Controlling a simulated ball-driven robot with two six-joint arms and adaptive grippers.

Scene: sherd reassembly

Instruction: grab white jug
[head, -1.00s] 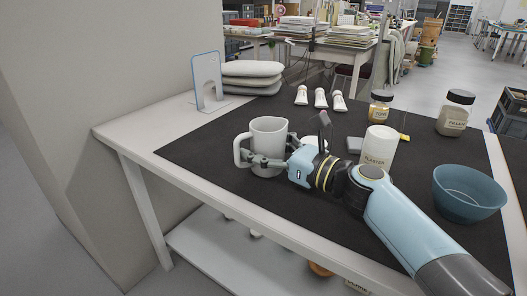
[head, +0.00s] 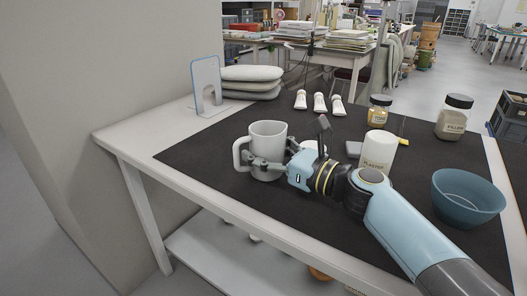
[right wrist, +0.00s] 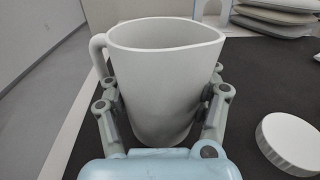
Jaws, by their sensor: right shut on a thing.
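The white jug (head: 268,146) stands upright on the black mat (head: 215,150) near the table's front left, its handle to the left. My right gripper (head: 270,165) is shut on the jug's body, with a finger along its front in the head view. In the right wrist view the jug (right wrist: 160,75) sits between the two fingers of the gripper (right wrist: 160,112), one on each side. Its open rim faces up and the inside looks empty. The left gripper does not show.
A white round lid (right wrist: 291,142) lies close to the jug. Several white tubes, jars (head: 453,117) and a grey stand (head: 207,84) are further back. The mat's left front is clear.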

